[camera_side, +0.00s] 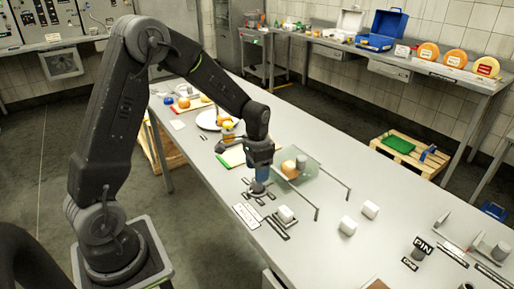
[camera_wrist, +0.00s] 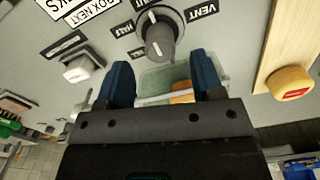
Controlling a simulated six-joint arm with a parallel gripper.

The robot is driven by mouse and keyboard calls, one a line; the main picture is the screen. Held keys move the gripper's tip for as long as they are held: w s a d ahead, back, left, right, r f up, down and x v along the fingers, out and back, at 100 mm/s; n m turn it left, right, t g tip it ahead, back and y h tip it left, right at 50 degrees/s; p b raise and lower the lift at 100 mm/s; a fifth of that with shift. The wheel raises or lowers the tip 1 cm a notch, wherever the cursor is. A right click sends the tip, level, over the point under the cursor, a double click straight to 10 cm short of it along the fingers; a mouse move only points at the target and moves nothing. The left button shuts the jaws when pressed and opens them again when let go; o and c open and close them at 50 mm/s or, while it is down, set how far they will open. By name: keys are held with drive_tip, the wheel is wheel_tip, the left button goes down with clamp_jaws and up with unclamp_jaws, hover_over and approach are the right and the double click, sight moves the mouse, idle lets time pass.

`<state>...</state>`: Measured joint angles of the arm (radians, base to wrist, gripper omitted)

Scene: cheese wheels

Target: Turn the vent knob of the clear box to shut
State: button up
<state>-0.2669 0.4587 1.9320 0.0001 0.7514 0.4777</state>
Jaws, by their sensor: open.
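The clear box (camera_side: 312,164) stands on the bench with a tan cheese inside, right beside my gripper in the side view. In the wrist view the clear box (camera_wrist: 150,82) shows between and behind the fingers, with an orange piece in it. The grey vent knob (camera_wrist: 160,40) sits on a round dark base, with small black labels around it; one reads VENT (camera_wrist: 203,10). A pale mark shows on the knob's lower part. My gripper (camera_wrist: 161,62) is open, its blue fingers apart and just short of the knob in this view. In the side view my gripper (camera_side: 260,180) points down and hides the knob.
A white block (camera_wrist: 77,68) on a plate lies left of the knob in the wrist view. An orange cheese wheel (camera_wrist: 290,82) with a red label is on the right.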

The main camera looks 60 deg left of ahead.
wheel_tip(320, 180, up, 10)
drive_tip(key=shift+f, duration=0.2)
drive_tip(key=s+d+r+n+t, duration=0.1)
drive_tip(key=s+d+r, duration=0.3)
drive_tip(key=s, duration=0.6)
drive_tip(key=s+d+r+n+t, duration=0.1)
drive_tip(key=s+d+r+t, duration=0.3)
drive_tip(key=s+d, duration=0.3)
drive_tip(key=s, duration=0.3)
drive_tip(key=shift+r+t, duration=0.3)
drive_tip(key=shift+r, duration=0.1)
drive_tip(key=shift+c, duration=0.2)
